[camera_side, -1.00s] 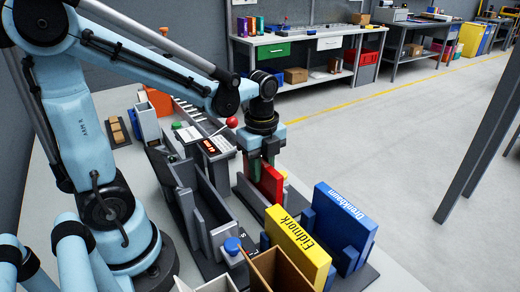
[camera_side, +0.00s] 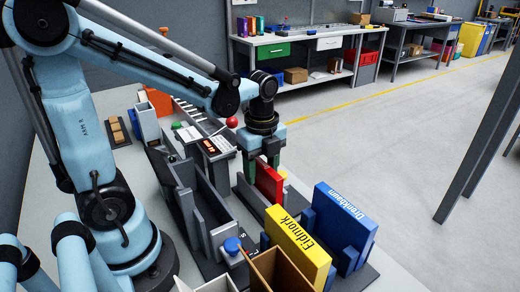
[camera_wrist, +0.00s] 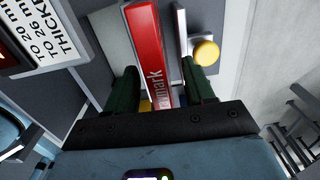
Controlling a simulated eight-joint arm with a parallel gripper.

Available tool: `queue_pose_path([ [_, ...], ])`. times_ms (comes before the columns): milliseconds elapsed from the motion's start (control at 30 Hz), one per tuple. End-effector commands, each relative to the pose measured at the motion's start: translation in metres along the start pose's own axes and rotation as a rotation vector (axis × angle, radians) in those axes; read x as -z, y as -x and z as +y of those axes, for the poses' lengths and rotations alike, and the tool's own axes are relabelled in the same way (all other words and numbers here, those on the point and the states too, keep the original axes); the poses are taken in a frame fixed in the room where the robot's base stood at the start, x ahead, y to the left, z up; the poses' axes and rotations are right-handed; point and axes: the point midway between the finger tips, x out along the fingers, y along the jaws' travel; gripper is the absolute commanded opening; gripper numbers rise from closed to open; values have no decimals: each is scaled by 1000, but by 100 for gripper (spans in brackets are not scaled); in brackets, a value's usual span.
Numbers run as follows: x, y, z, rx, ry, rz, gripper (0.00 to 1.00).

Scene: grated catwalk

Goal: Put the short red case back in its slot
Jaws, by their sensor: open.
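The short red case (camera_side: 269,181) stands upright in a grey rack (camera_side: 247,193) on the table, directly below my gripper (camera_side: 263,160) in the side view. In the wrist view the red case (camera_wrist: 145,50) runs between my gripper's two green-dark fingers (camera_wrist: 162,92), with pale lettering on its spine. The fingers are apart, with a gap showing on each side of the case. A yellow case (camera_side: 297,246) marked Eidmork and a blue case (camera_side: 342,232) marked Drenkhaim stand nearer the camera. Whether the red case is fully seated is hidden.
Grey upright dividers (camera_side: 205,210) stand left of the red case. A small device with a lit display (camera_side: 210,146) and a red ball knob (camera_side: 232,122) sit behind. A yellow round knob (camera_wrist: 206,53) is right of the case. An open brown box (camera_side: 280,272) is in front.

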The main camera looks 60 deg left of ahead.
Motion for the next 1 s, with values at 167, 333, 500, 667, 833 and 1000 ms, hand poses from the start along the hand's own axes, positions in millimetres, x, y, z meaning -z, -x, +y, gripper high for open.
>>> queue_pose_path([
  [167,0,17,0,0,0,0,53],
  [333,0,41,0,0,0,0,53],
  [500,0,67,0,0,0,0,53],
  [667,0,90,0,0,0,0,53],
  [833,0,108,0,0,0,0,53],
  [1000,0,117,0,0,0,0,53],
])
